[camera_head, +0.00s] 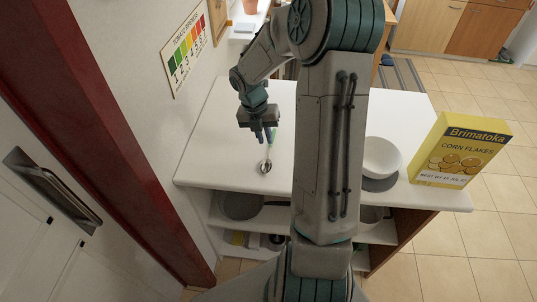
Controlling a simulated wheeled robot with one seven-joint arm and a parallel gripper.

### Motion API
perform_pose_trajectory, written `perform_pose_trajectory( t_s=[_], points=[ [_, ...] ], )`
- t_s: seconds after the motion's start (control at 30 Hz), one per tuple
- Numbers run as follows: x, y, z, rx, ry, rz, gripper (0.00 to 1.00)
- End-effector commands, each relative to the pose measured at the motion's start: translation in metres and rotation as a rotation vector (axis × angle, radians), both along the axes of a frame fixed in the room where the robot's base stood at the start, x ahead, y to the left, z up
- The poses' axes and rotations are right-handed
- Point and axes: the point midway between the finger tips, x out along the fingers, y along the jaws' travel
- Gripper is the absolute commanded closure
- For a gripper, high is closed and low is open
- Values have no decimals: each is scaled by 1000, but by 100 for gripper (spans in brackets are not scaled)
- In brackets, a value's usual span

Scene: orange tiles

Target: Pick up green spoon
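The green spoon (265,166) lies on the white counter top, with its metal bowl toward the near edge. Its green handle runs up and away, partly hidden behind my gripper. My gripper (264,134) points down at the handle, at or just above it. The fingers look close together, but I cannot tell whether they are open or shut on the handle.
A white counter (210,153) carries a white bowl (382,157) and a yellow corn flakes box (460,150) at the right. Pots stand on shelves below. A wall with a colour chart (185,50) borders the left. My arm hides the counter's middle.

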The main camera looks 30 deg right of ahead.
Motion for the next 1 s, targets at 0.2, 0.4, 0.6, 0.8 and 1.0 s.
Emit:
perform_pose_trajectory(
  t_s=[0.2, 0.4, 0.6, 0.8, 1.0],
  points=[
    [-8, -3, -32, 2, 5, 2, 86],
    [-10, -6, -45, 1, 2, 2, 86],
    [-9, -6, -45, 1, 1, 1, 91],
    [-9, -6, -45, 1, 1, 1, 100],
    [-9, -6, -44, 1, 1, 0, 100]
  ],
)
